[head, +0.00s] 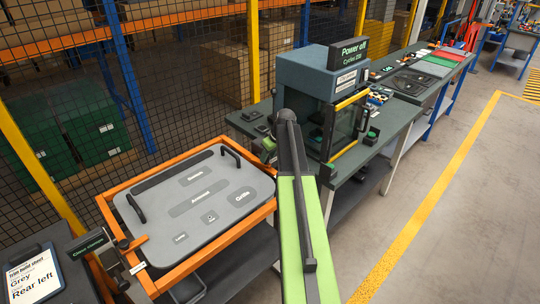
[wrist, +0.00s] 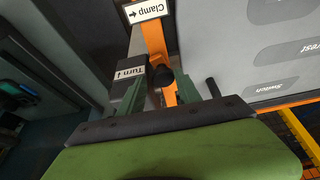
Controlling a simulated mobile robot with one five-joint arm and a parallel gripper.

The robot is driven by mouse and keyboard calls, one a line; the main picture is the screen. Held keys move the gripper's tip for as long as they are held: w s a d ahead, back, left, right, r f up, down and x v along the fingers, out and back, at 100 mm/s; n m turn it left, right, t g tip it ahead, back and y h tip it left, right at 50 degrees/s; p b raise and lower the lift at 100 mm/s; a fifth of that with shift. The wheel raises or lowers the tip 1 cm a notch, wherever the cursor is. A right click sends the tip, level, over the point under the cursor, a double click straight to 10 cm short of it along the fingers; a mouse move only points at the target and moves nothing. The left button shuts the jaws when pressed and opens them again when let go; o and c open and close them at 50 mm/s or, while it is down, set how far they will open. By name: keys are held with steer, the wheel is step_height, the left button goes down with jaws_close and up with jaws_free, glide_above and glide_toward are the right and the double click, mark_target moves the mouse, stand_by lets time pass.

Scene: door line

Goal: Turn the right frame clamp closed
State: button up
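The right frame clamp shows in the wrist view as an orange bar (wrist: 155,45) with a round black knob (wrist: 164,78). A "Clamp" label and a "Turn" label with arrows sit beside it. My gripper (wrist: 160,95) has its two green fingers apart, one on each side of the clamp; whether they touch it cannot be told. In the head view my arm hides most of this clamp and my gripper. The orange frame (head: 217,246) carries a grey door panel (head: 165,207) with two black handles. The left clamp (head: 130,243) is at the frame's near left corner.
A "Power off" machine (head: 313,78) stands on a dark bench just right of my arm. A screen or note board (head: 35,275) lies at the lower left. A mesh fence (head: 160,60) runs behind. The floor (head: 440,220) to the right is clear.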

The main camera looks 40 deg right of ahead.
steer(key=shift+o, duration=1.1)
steer(key=shift+w+a, duration=0.1)
steer(key=shift+a, duration=0.1)
steer(key=p+v, duration=1.6)
steer(key=v, duration=0.1)
steer(key=shift+r, duration=0.25)
